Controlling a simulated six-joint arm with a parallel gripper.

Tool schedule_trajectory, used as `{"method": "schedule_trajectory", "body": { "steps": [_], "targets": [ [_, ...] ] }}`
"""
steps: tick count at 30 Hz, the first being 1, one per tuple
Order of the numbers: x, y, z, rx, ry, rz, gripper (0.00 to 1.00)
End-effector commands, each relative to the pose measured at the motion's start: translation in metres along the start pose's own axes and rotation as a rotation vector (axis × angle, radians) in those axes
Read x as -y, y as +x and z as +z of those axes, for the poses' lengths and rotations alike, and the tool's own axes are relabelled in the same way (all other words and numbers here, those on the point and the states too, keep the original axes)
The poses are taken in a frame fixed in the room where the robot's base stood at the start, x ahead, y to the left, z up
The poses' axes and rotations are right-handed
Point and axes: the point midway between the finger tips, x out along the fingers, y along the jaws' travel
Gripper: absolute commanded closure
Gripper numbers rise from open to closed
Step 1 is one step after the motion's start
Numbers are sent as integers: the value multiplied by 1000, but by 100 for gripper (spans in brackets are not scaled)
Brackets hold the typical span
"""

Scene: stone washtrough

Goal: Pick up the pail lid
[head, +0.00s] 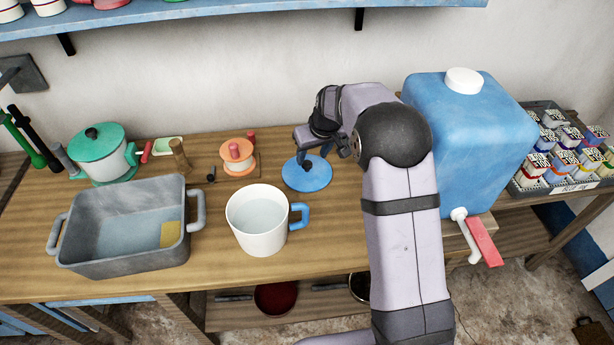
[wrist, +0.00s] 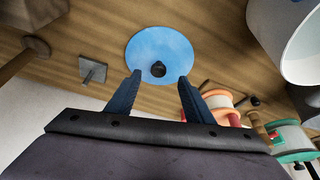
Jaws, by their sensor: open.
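The pail lid (head: 306,173) is a flat blue disc with a small dark knob at its centre. It lies on the wooden bench, right of the middle, and also shows in the wrist view (wrist: 158,40). My gripper (head: 313,158) hangs over the lid in the head view. In the wrist view my gripper (wrist: 159,80) has its two dark blue fingers apart, with nothing between them. The lid's knob shows just beyond the fingertips, roughly centred between them. Whether the fingers touch the lid cannot be told.
A white pail (head: 259,228) with water and a blue handle stands left of my arm. A grey basin (head: 118,245) is further left. An orange spool (head: 238,165) sits left of the lid. A large blue water container (head: 470,140) stands right. Bare bench lies in front of the lid.

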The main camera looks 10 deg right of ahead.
Motion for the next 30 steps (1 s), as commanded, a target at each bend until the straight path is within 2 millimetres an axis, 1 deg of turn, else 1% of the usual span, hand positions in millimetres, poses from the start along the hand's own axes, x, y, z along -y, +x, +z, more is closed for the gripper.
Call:
{"method": "schedule_trajectory", "body": {
  "steps": [1, 4, 8, 16, 23, 26, 30],
  "targets": [
    [0, 4, -3, -6, -4, 0, 52],
    [-1, 6, -6, -11, -8, 0, 52],
    [-1, 8, -7, -11, -8, 0, 52],
    [-1, 25, -7, -10, -7, -1, 52],
    [-1, 29, -7, -10, -7, -1, 52],
    [-1, 35, -7, -8, -7, -1, 52],
    [-1, 49, -8, -6, -6, -2, 52]
  ]
}}
